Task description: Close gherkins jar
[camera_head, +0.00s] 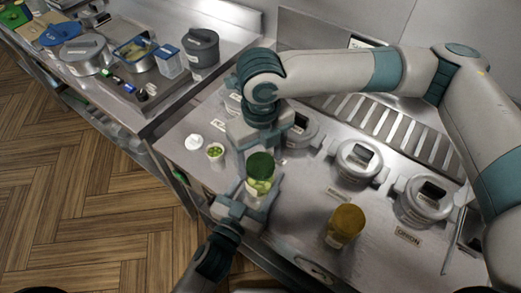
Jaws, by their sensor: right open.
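The gherkins jar (258,187) is a clear jar with green contents, near the front edge of the steel counter. A dark green lid (261,164) sits at its top; I cannot tell whether it is fully seated. My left gripper (255,193) comes from below with its fingers on both sides of the jar body, shut on it. My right gripper (262,148) points down just above and behind the lid. It is open and holds nothing, and it partly hides the counter behind the jar.
Lidded grey containers (358,162) line the back of the counter. A small cup of green pieces (216,152) and a white round item (194,141) lie left. A second counter (130,105) at left holds pots and boxes.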

